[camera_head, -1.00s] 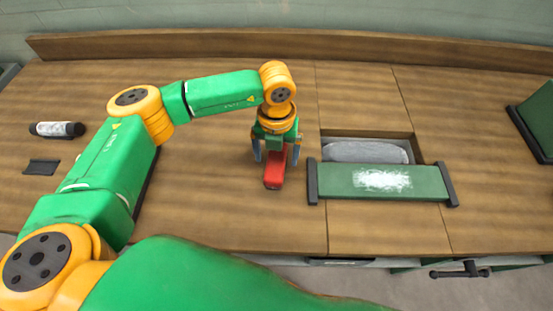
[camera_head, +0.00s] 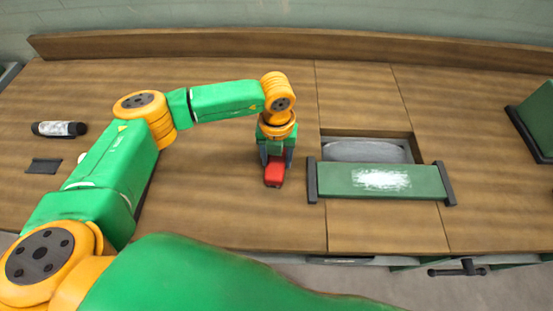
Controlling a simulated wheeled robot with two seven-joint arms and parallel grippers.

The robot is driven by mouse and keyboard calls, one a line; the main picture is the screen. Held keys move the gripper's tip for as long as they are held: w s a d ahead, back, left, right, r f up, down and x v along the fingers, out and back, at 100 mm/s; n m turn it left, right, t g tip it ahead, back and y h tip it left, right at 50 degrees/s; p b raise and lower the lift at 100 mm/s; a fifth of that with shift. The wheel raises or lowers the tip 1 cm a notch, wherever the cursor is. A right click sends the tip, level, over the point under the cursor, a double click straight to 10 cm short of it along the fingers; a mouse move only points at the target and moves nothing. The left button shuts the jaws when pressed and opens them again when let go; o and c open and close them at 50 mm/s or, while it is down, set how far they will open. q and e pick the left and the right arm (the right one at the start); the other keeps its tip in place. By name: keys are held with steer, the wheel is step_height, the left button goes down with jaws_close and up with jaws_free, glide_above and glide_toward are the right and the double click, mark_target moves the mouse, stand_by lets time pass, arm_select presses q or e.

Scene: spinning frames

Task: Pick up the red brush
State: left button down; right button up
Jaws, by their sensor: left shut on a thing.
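The red brush (camera_head: 274,175) is a small red block near the middle of the wooden table. My left gripper (camera_head: 275,161) points down over it with its fingers on either side, shut on it. The gripper covers the brush's far part, so only its near end shows. I cannot tell whether the brush still touches the table. My right gripper is not in view.
A green board (camera_head: 340,181) with a white smear and dark end bars lies right of the brush, before a recess with grey material (camera_head: 365,151). A dark cylinder (camera_head: 58,129) and a small dark flat piece (camera_head: 43,166) lie at the left. A green box (camera_head: 540,118) stands far right.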

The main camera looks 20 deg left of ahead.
arm_select(q)
step_height(320, 180, up, 3)
steer(key=shift+f+b, duration=0.2)
steer(key=shift+b, duration=0.1)
steer(key=s+d+r+b, duration=0.1)
steer(key=r, duration=0.1)
steer(key=s+d+r+b, duration=0.1)
steer(key=s+r, duration=0.1)
steer(key=s+d+r+b, duration=0.1)
steer(key=s+r, duration=0.1)
steer(key=s+d+r+b, duration=0.2)
steer(key=s+d+r, duration=0.2)
steer(key=s, duration=0.3)
steer(key=shift+d, duration=0.1)
